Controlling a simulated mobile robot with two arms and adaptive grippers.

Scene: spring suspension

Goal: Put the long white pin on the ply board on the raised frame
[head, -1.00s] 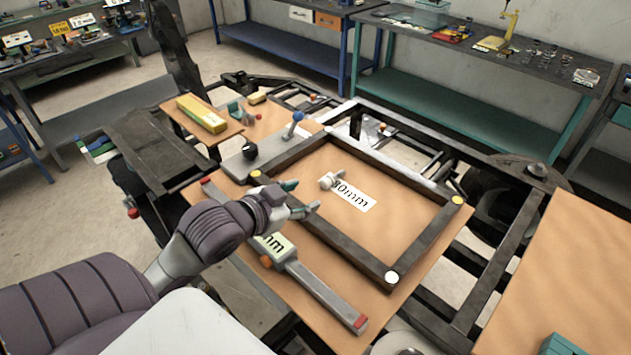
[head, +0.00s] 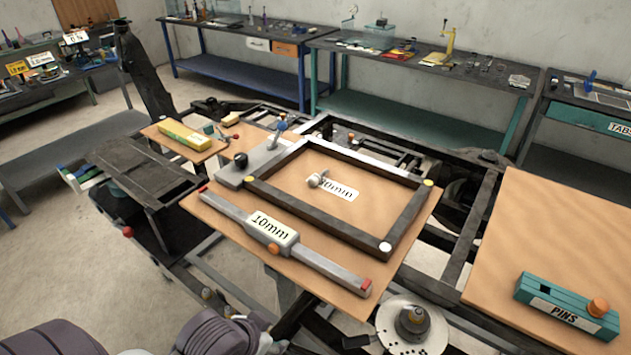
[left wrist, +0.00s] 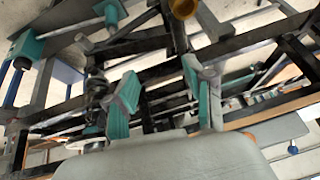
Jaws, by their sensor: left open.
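A white pin-like piece (head: 317,180) lies on the ply board (head: 300,262), inside a dark rectangular frame (head: 310,213) and touching or beside a white label with a partly covered number ending in "0mm". Its length is hard to judge. My left arm shows at the bottom edge of the head view, with no clear fingers there. In the left wrist view my left gripper (left wrist: 160,85) is open, its two teal-padded fingers apart and nothing between them. It points at dark metal bars, away from the white piece. My right gripper is not in view.
A grey bar gauge labelled 10mm (head: 270,232) lies along the board's front edge. A teal PINS block (head: 567,308) with an orange knob sits on the right board (head: 550,235). A yellow box (head: 183,135) lies on the left board. Dark chassis bars and open gaps surround the boards.

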